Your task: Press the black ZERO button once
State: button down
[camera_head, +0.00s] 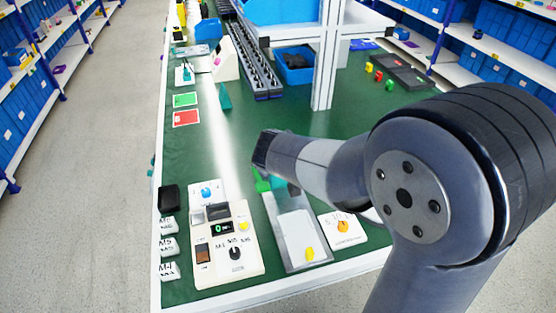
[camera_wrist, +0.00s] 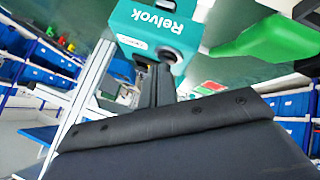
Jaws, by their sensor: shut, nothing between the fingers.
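A white control panel (camera_head: 234,262) stands at the near left of the green table in the head view. It carries a small lit display (camera_head: 222,228) reading 0, a dark block (camera_head: 217,211) above it, a yellow button (camera_head: 243,226), a black rotary knob (camera_head: 236,253) and a brown rocker switch (camera_head: 203,253). I cannot make out a ZERO label, so I cannot tell which part is that button. My gripper (camera_wrist: 157,82) is shut and empty in the wrist view, beside or in front of a teal box marked Relvok (camera_wrist: 150,30). In the head view my arm hides it.
A white plate with an orange knob (camera_head: 343,226) is farther right. A green object (camera_head: 262,184) is near my wrist. A white upright post (camera_head: 325,75) rises behind.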

jog(key=shift+f, duration=0.25)
jog(key=shift+r, duration=0.1)
dwell(0.4)
jog(key=shift+r+p, duration=0.3)
jog(key=shift+r, duration=0.45)
jog(key=shift+r+p, duration=1.95)
jog(key=shift+r, duration=0.6)
jog(key=shift+f, duration=0.15)
